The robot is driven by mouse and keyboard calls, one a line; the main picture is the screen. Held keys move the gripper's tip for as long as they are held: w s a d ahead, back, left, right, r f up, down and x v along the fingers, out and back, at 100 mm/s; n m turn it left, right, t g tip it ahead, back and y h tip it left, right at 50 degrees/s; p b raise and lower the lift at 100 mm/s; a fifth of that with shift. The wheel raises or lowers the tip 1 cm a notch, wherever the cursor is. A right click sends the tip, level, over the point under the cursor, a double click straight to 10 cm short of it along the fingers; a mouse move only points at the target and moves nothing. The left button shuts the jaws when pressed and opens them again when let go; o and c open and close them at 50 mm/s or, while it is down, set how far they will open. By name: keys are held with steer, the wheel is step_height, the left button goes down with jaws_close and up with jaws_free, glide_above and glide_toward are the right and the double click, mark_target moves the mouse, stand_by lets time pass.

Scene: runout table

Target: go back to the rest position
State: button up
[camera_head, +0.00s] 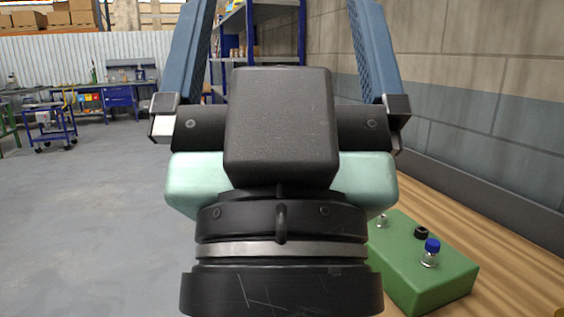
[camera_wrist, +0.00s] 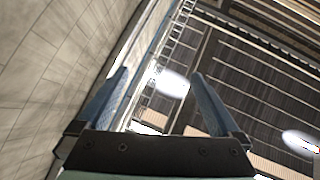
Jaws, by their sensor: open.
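My gripper (camera_head: 280,6) fills the middle of the head view and points upward, its two blue fingers spread wide apart. The fingertips run past the top edge of that view. In the wrist view my gripper (camera_wrist: 160,74) shows both fingers apart with nothing between them. It is raised, with only the roof and wall behind it there, and touches nothing that I can see.
A wooden table (camera_head: 505,248) runs along the brick wall (camera_head: 470,75) at right. Open grey floor (camera_head: 80,220) lies at left, with a blue cart (camera_head: 48,125) farther back.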

step_height(320, 180, up, 18)
steer(key=p, duration=1.5)
steer(key=shift+f, duration=0.2)
